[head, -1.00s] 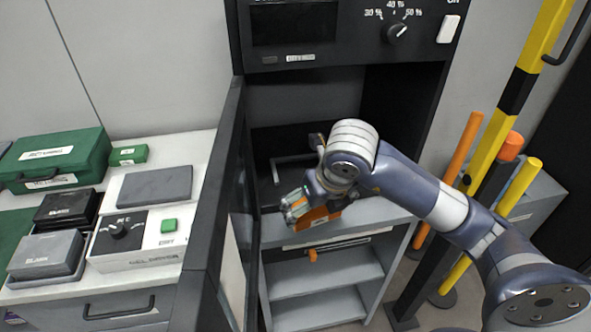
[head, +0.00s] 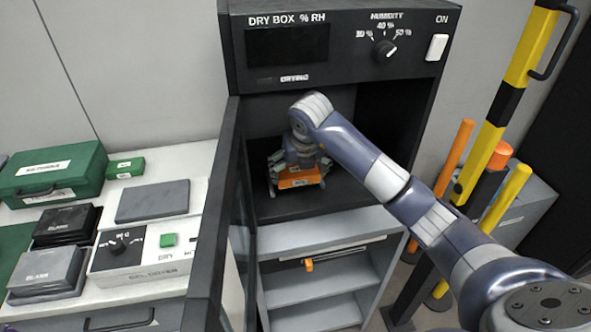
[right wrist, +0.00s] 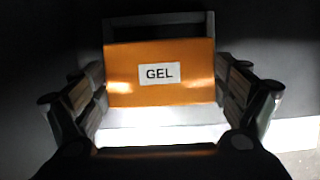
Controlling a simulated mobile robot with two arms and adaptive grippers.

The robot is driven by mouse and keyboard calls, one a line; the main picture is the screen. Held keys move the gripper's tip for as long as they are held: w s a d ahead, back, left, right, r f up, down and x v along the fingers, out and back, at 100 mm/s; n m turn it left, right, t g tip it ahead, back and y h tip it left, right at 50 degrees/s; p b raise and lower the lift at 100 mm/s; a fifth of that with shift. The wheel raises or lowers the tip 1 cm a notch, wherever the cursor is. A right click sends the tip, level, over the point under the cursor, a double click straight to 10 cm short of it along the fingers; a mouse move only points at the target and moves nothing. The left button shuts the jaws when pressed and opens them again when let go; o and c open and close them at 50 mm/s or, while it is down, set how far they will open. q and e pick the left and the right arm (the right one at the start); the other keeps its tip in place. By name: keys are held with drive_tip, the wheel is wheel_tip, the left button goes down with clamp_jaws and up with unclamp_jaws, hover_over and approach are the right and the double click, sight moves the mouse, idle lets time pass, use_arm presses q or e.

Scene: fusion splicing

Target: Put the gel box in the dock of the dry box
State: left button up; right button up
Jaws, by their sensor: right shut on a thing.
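The orange gel box (head: 300,178) is inside the open dry box (head: 340,22), near the left of its chamber floor. In the right wrist view the gel box (right wrist: 140,92) shows its white GEL label. My right gripper (head: 298,172) is shut on the gel box, with a finger on each side of it. In the right wrist view the right gripper (right wrist: 160,95) spans the box. A grey dock frame (right wrist: 160,20) shows behind and around the box; whether the box is fully seated in it I cannot tell. My left gripper is not in view.
The dry box door (head: 232,190) stands open on the left, close to the gripper. A grey shelf unit (head: 320,280) is below the chamber. Yellow and orange posts (head: 505,105) stand right. A counter with a green case (head: 50,172) and a gel dryer (head: 150,250) is left.

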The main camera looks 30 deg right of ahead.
sight(296, 168)
drive_tip(key=shift+w+d, duration=0.25)
drive_tip(key=shift+w, duration=0.9)
drive_tip(key=shift+w+d+f, duration=0.1)
drive_tip(key=shift+w, duration=0.15)
wheel_tip(296, 168, down, 3)
drive_tip(key=shift+r+p, duration=0.1)
drive_tip(key=shift+p, duration=0.75)
drive_tip(key=shift+f, duration=0.25)
drive_tip(key=shift+f, duration=0.1)
drive_tip(key=o, duration=0.9)
